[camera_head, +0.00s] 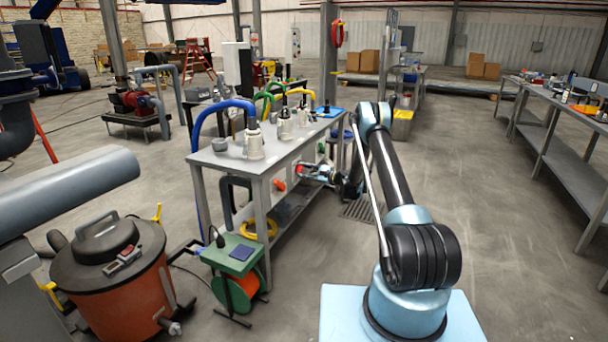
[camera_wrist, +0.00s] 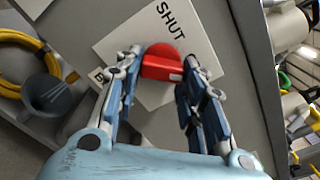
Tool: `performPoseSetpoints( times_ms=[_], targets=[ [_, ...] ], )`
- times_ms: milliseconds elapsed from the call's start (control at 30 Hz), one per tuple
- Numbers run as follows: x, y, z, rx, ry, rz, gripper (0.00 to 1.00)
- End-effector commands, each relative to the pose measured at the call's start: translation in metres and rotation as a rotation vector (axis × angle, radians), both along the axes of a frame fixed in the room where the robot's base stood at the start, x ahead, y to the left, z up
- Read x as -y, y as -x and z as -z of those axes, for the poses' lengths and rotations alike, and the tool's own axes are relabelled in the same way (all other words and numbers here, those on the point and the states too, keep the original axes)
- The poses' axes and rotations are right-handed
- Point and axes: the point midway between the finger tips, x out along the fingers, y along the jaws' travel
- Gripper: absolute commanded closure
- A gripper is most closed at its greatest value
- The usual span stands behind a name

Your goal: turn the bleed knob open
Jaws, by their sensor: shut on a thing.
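The bleed knob (camera_wrist: 161,62) is red and sits on a white label plate (camera_wrist: 115,45) with the word SHUT and a partly hidden second word. In the wrist view my gripper (camera_wrist: 162,68) has its two fingers on either side of the knob, shut on it. The knob is hard to make out there. The knob's pointing direction is not clear.
The grey bench (camera_head: 230,158) carries several pale filter housings (camera_head: 254,143) with coloured hoses. A yellow hose coil (camera_wrist: 18,65) lies left in the wrist view.

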Motion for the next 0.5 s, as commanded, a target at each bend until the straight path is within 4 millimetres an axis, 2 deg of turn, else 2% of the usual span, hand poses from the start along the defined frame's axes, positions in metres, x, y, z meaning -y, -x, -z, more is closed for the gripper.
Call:
performPoseSetpoints(
  times_ms=[233,267,333,500],
  targets=[
    [0.0017,-0.0003,0.0018,0.001,0.004,0.002,0.87],
    [0.0017,-0.0003,0.0017,0.001,0.004,0.002,0.61],
    [0.0014,-0.0001,0.0016,0.001,0.003,0.001,0.45],
    [0.0007,0.0003,0.0007,0.001,0.002,0.0,0.43]
  ],
)
